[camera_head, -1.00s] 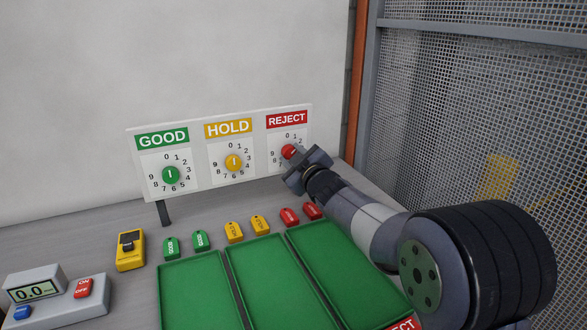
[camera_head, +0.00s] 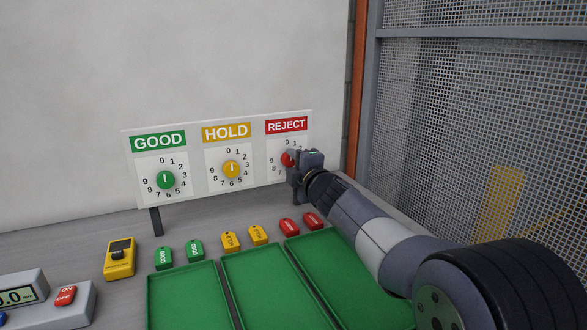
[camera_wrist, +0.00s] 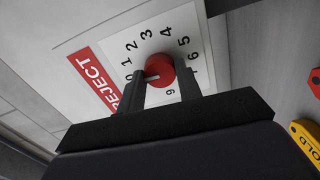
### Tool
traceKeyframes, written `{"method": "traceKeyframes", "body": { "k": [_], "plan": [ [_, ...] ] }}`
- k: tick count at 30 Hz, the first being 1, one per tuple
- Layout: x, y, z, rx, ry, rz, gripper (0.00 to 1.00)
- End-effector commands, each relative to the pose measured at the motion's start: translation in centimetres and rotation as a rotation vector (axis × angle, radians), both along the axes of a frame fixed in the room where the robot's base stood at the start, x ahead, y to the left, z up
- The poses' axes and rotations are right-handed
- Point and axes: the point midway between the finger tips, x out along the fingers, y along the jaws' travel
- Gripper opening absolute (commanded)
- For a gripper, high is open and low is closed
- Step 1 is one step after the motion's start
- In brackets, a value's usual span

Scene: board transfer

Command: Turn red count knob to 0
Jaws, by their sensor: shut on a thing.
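The red count knob (camera_head: 288,159) sits on the REJECT dial at the right end of the white board (camera_head: 199,190). In the wrist view the knob (camera_wrist: 160,68) is between the two fingers of my gripper (camera_wrist: 160,82), which is shut on it. A white mark on the knob points to the lower left in that view, roughly toward the 0 side. A finger stands close to it, so the exact digit is hard to read. In the head view my gripper (camera_head: 297,166) covers the right part of the dial.
The yellow HOLD knob (camera_head: 231,169) and green GOOD knob (camera_head: 165,180) are to the left. Green trays (camera_head: 184,302), several coloured tags (camera_head: 258,235) and a yellow device (camera_head: 120,258) lie below the board. A mesh fence (camera_head: 470,130) stands at the right.

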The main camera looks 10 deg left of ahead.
Motion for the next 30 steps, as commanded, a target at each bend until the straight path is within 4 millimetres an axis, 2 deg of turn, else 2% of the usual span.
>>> {"method": "traceKeyframes", "body": {
  "k": [22,23,30],
  "plan": [
    [-0.02,0.04,-0.13,-0.068,-0.049,0.001,0.1],
    [-0.02,0.04,-0.13,-0.068,-0.049,0.001,0.36],
    [-0.01,0.03,-0.08,-0.067,-0.049,0.001,0.55]
  ]
}}
